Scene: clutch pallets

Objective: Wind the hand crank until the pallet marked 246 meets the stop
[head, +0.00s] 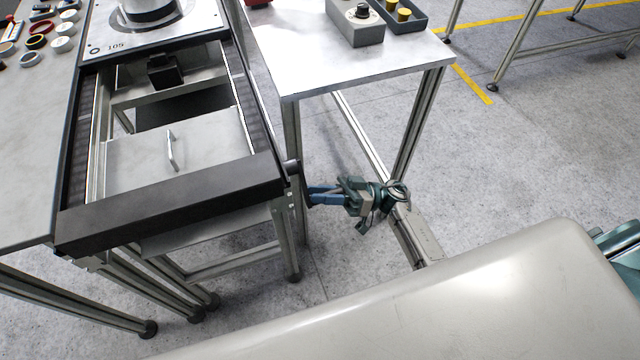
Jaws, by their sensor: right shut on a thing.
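The conveyor (170,205) stands at the left, with a black bar across its near end. A pale pallet marked 105 (205,22) sits at its far visible end, carrying a dark round part. No pallet marked 246 shows. The hand crank (293,168) is at the conveyor's near right corner, small and mostly hidden. My right gripper (314,194) reaches it from the right, with its blue fingers shut on the crank's handle. The handle itself is hard to make out between the fingers. My left gripper is out of view.
A dark block (164,71) stands between the conveyor rails, beyond a grey cover with a handle (171,150). A side table (340,68) right of the conveyor bears a grey control box (357,26). A table with several rings is at the left.

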